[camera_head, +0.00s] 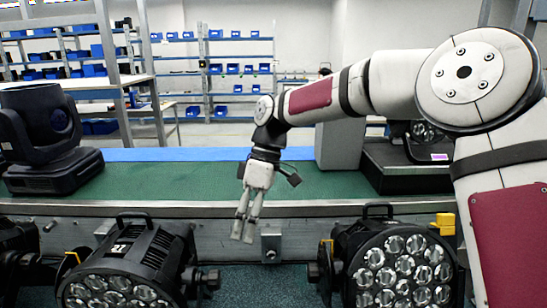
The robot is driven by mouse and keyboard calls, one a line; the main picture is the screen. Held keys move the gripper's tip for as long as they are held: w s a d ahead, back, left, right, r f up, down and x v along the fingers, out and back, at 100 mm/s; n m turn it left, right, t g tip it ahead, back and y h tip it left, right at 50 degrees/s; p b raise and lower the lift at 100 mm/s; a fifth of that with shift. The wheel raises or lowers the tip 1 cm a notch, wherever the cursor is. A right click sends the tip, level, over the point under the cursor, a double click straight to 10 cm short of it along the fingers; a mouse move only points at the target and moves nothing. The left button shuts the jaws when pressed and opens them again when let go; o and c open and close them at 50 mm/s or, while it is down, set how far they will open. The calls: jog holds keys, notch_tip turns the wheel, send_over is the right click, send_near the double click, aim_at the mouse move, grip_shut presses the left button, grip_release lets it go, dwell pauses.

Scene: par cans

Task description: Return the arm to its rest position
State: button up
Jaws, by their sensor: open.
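My gripper (244,230) hangs fingers-down in front of the near edge of the green conveyor belt (215,182). Its fingers are slightly apart with nothing seen between them. My arm reaches in from the right, bent across the belt. One black par can (130,262) with several lenses stands at the lower left, apart from the gripper. Another black par can (395,262) stands at the lower right, also apart from it. Both are cut off by the bottom edge of the picture.
A black moving-head light (48,140) stands on the belt's left end. A black case (400,167) with a lamp sits at the right, partly hidden by my arm. Floor between the two par cans is clear. Shelves with blue bins (235,70) stand behind.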

jog(key=s+d+r+m+t+h, duration=0.1)
jog(key=s+d+r+m+t, duration=0.2)
jog(key=s+d, duration=0.35)
jog(key=s+d+r+m+t+h+p, duration=0.1)
jog(key=s+d+r+m, duration=0.4)
jog(key=d, duration=0.3)
jog(key=s+d+r+m+t+h, duration=0.1)
jog(key=s+d+r+m+t, duration=0.1)
jog(key=s+d+m, duration=0.35)
jog(key=s+d+f+m+t, duration=0.1)
jog(key=s+d+m+t, duration=0.1)
jog(key=s+d, duration=0.4)
jog(key=s, duration=0.3)
jog(key=shift+s+f, duration=0.15)
jog(key=shift+f, duration=0.15)
jog(key=shift+m, duration=0.25)
